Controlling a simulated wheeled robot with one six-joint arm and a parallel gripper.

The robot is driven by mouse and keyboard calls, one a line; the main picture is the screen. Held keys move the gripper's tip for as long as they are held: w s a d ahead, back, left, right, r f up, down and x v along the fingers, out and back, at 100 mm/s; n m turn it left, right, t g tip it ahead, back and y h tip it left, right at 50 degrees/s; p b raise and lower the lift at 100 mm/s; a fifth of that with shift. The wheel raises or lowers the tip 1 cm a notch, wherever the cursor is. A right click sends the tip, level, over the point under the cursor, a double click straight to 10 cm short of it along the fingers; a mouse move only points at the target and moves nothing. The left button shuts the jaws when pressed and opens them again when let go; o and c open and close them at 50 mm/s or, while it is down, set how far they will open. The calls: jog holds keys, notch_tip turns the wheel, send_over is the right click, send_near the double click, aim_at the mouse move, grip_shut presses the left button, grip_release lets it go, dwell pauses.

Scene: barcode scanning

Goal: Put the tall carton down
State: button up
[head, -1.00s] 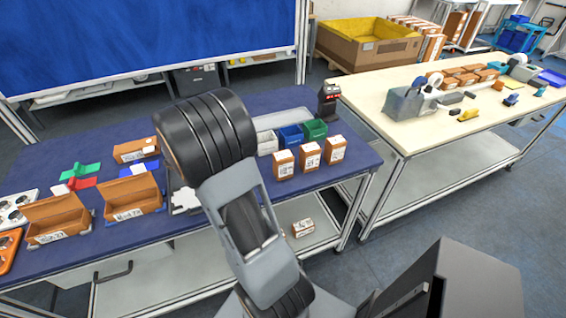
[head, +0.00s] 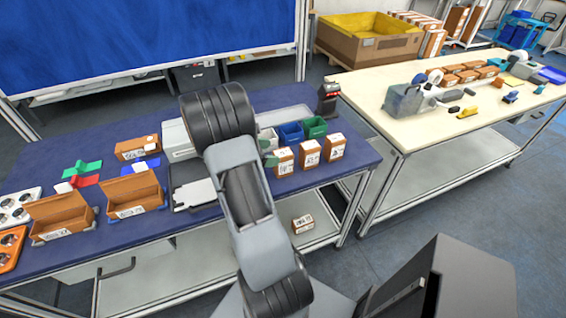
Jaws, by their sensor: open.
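Three small brown cartons with white labels stand upright in a row at the right part of the blue table: a left one (head: 285,164), a middle one (head: 310,154) and a right one (head: 336,148). They look alike in height, and I cannot tell which is the tall carton. My gripper (head: 270,153) is mostly hidden behind my arm. A small grey and greenish part of it shows just left of the left carton. The jaws are open, and I see no carton held in them. I cannot tell whether they touch the left carton.
Blue and green bins (head: 290,133) stand behind the cartons, with a black-and-red device (head: 328,100) at the back corner. Open brown boxes (head: 135,192) stand left. Another carton (head: 302,224) lies on the lower shelf. The blue table (head: 355,158) is clear right of the cartons.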

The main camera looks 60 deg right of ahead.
aim_at(282, 153)
jog(key=shift+p+x, duration=0.7)
jog(key=shift+x, duration=2)
jog(key=shift+s+a, duration=0.1)
jog(key=shift+s, duration=0.1)
jog(key=c, duration=1.2)
jog(key=shift+c, duration=0.2)
